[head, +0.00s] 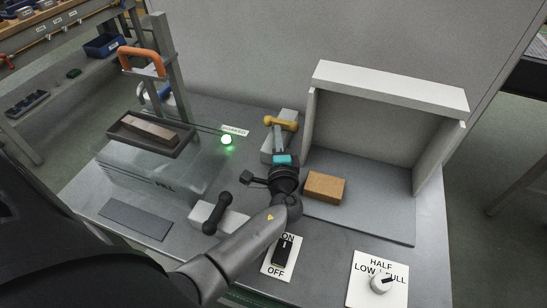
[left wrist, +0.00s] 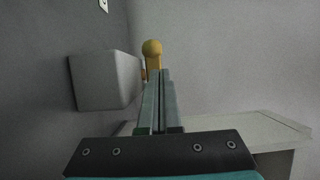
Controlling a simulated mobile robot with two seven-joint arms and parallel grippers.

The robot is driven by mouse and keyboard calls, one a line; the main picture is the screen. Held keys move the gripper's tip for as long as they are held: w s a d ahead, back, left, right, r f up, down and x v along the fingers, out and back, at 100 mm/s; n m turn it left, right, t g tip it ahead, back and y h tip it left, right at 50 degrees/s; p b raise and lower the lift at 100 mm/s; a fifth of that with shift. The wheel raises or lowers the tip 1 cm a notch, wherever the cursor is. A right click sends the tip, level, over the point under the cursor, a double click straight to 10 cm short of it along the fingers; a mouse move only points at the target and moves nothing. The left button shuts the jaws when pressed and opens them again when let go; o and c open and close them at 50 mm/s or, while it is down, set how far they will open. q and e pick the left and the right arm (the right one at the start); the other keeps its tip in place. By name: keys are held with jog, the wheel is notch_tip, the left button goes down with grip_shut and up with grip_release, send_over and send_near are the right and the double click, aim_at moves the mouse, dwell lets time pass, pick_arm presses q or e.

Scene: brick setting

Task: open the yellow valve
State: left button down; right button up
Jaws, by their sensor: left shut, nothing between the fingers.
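The yellow valve handle (head: 284,124) is a short bar with a rounded end, mounted on a grey block (head: 270,150) at the back of the table. In the head view it lies roughly left to right. My left gripper (head: 276,122) reaches up to it from the front, with its fingers together and empty. In the left wrist view the yellow handle (left wrist: 152,50) stands just past the shut fingertips (left wrist: 160,74), with the grey block (left wrist: 105,82) to the left. I cannot tell whether the fingertips touch the handle. My right gripper is not in view.
A black handle (head: 216,212) on a pale block stands left of my forearm. A brown brick (head: 324,187) lies in a grey open booth (head: 390,150) at right. A green lamp (head: 226,140) glows. A switch (head: 282,250) and a dial (head: 382,283) are in front.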

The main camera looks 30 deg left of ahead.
pick_arm(q)
jog(key=d, duration=0.2)
jog(key=s+d, duration=0.1)
jog(key=d, duration=0.1)
jog(key=shift+d+f, duration=0.15)
jog(key=shift+d, duration=0.1)
jog(key=v, duration=0.7)
jog(key=shift+s, duration=0.35)
jog(key=shift+v, duration=0.85)
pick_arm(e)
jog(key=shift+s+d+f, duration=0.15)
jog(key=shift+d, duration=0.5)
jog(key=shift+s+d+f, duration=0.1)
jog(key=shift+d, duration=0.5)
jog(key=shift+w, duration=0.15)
